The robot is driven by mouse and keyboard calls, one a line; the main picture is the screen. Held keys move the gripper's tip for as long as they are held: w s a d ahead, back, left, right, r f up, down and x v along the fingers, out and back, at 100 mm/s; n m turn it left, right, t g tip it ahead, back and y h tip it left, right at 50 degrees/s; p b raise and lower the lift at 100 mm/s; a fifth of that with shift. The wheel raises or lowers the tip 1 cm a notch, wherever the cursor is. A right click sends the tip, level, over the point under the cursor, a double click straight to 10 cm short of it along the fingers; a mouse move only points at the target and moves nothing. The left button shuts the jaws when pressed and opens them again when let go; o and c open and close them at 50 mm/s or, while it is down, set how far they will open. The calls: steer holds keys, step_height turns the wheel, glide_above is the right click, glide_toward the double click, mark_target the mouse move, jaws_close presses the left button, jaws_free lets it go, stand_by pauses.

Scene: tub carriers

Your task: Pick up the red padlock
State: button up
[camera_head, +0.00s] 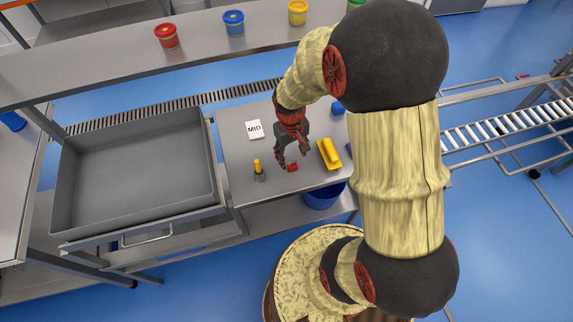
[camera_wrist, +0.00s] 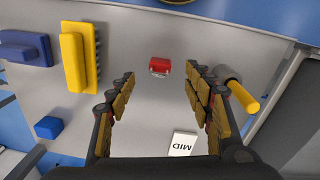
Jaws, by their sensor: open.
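The red padlock (camera_head: 292,167) lies on the grey metal table, just beyond my gripper's fingers. In the wrist view the padlock (camera_wrist: 159,66) shows small and red with its metal shackle, ahead of the fingertips and centred between them. My gripper (camera_head: 291,163) points down over the table; in the wrist view its two fingers (camera_wrist: 160,75) stand wide apart, open and with nothing between them. The head view does not show clearly how far the fingertips are above the padlock.
A yellow brush (camera_head: 329,154) and a yellow-handled tool (camera_head: 258,171) lie either side of the padlock. A white MID card (camera_head: 255,129) and a blue block (camera_wrist: 49,127) are also on the table (camera_head: 237,146). A deep grey tub (camera_head: 137,113) stands at left.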

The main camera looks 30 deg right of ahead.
mark_target(293, 166)
steer(key=shift+s+d+f, duration=0.1)
steer(key=shift+d+f, duration=0.05)
steer(key=shift+f, duration=1.15)
steer(key=shift+w+f+b, duration=0.2)
steer(key=shift+f+b, duration=0.65)
steer(key=shift+f, duration=1.5)
steer(key=shift+c, duration=0.2)
steer(key=c, duration=1.1)
steer(key=shift+r, duration=0.1)
steer(key=shift+c, duration=0.7)
